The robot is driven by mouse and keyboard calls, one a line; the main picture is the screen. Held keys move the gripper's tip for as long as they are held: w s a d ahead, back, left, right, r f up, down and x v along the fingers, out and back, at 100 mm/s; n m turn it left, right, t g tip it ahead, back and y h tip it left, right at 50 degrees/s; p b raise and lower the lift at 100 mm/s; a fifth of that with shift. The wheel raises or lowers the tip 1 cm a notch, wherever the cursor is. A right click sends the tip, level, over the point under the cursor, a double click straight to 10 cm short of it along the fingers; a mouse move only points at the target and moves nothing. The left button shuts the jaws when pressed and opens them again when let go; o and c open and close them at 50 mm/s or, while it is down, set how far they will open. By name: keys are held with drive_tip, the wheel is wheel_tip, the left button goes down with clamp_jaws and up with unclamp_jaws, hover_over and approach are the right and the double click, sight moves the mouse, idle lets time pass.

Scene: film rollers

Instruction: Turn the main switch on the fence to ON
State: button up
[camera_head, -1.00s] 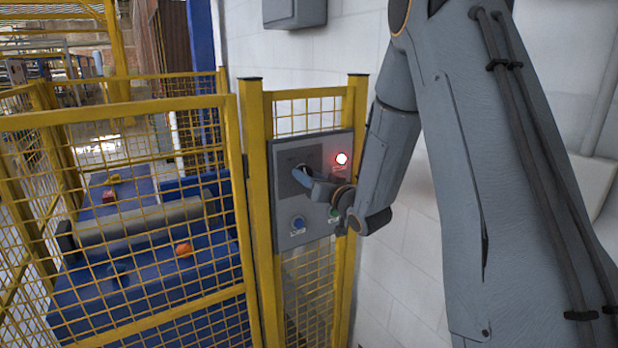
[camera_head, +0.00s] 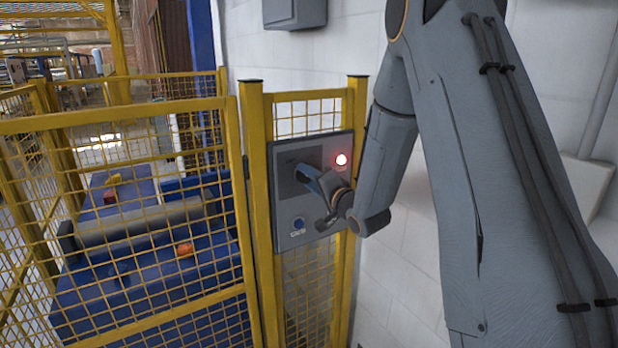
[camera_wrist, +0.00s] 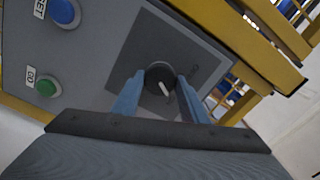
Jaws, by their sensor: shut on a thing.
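The main switch (camera_wrist: 158,80) is a round dark knob with a white pointer mark, on a dark square plate (camera_wrist: 132,62) of the grey control panel (camera_head: 283,216). The panel is fixed to the yellow fence. In the wrist view my gripper (camera_wrist: 160,88) has one blue finger on each side of the knob, shut on it. The white mark slants in the picture; the lettering around the knob is too small to read. In the head view my gripper (camera_head: 312,180) reaches the panel from the right and hides the knob.
A lit red-white lamp (camera_head: 341,159) is at the panel's upper right. A blue RESET button (camera_wrist: 64,13) and a green GO button (camera_wrist: 47,87) sit lower on the panel. Yellow mesh fence (camera_head: 130,121) encloses blue machinery with a roller (camera_head: 140,222). A white wall stands at right.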

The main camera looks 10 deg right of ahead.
drive_tip(key=shift+m, duration=0.6)
drive_tip(key=o, duration=1)
drive_tip(key=shift+o, duration=0.2)
drive_tip(key=b+v, duration=0.2)
drive_tip(key=v, duration=0.5)
drive_tip(key=shift+s+d, duration=0.15)
drive_tip(key=shift+s, duration=0.2)
